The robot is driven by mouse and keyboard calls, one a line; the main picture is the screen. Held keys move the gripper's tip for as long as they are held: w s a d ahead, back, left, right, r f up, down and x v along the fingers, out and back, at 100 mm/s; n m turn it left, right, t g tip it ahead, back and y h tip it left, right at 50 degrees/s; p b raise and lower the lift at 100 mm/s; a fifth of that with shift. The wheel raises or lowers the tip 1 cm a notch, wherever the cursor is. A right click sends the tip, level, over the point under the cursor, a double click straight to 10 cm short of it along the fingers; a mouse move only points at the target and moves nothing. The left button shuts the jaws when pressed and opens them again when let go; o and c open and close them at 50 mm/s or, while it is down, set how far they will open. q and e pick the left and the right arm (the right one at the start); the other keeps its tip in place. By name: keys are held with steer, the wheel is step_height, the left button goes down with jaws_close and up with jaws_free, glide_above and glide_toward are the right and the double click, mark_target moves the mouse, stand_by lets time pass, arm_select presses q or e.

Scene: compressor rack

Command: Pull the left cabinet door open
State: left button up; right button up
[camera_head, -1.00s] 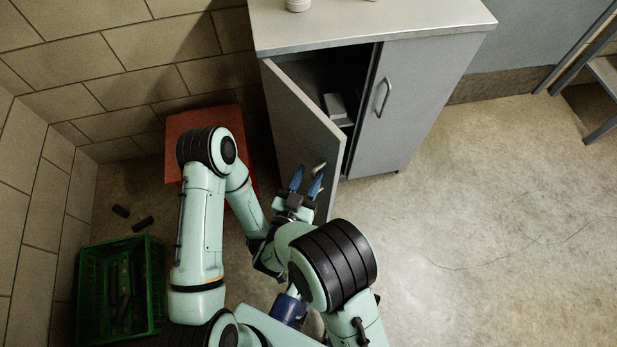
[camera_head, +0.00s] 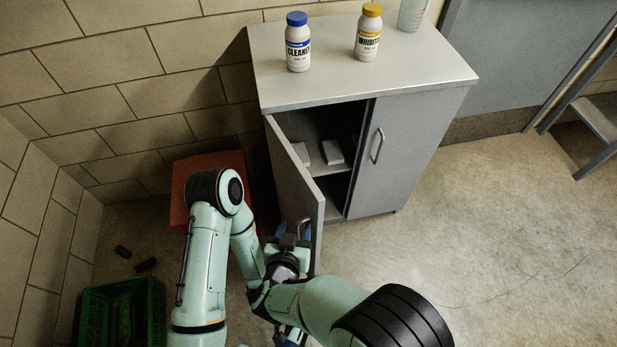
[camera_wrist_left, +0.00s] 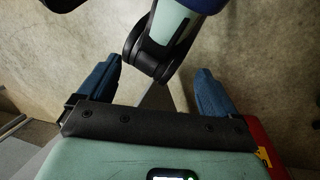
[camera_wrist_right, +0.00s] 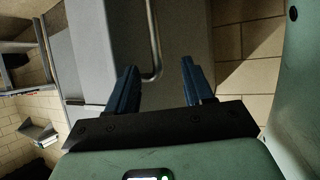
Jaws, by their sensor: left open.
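The grey left cabinet door (camera_head: 293,190) stands partly open, swung out from the cabinet, with its outer face toward the left. Its metal bar handle (camera_wrist_right: 153,45) shows in the right wrist view, its bent end between the two blue fingers. My right gripper (camera_head: 292,232) is at the door's handle near the free edge. In the right wrist view its fingers (camera_wrist_right: 158,68) are spread apart, with gaps beside the bar. My left gripper (camera_wrist_left: 156,70) is open and empty in the left wrist view, with one of my arm links beyond it. The head view mostly hides it.
The right door (camera_head: 405,150) is shut. Small boxes (camera_head: 332,152) lie on the shelf inside. A cleaner bottle (camera_head: 298,50) and an inhibitor bottle (camera_head: 368,38) stand on top. A red box (camera_head: 190,180) and green crate (camera_head: 125,305) are at left.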

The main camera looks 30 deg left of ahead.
steer(key=w+d+r+m+t+h, duration=0.1)
steer(key=r+t, duration=0.5)
steer(key=r, duration=0.9)
steer(key=w+m+h, duration=0.1)
steer(key=w+m, duration=0.1)
steer(key=w, duration=0.1)
steer(key=shift+w+d+r, duration=0.15)
steer(key=shift+w+r, duration=0.2)
steer(key=shift+w, duration=0.05)
steer(key=shift+d+f, duration=0.1)
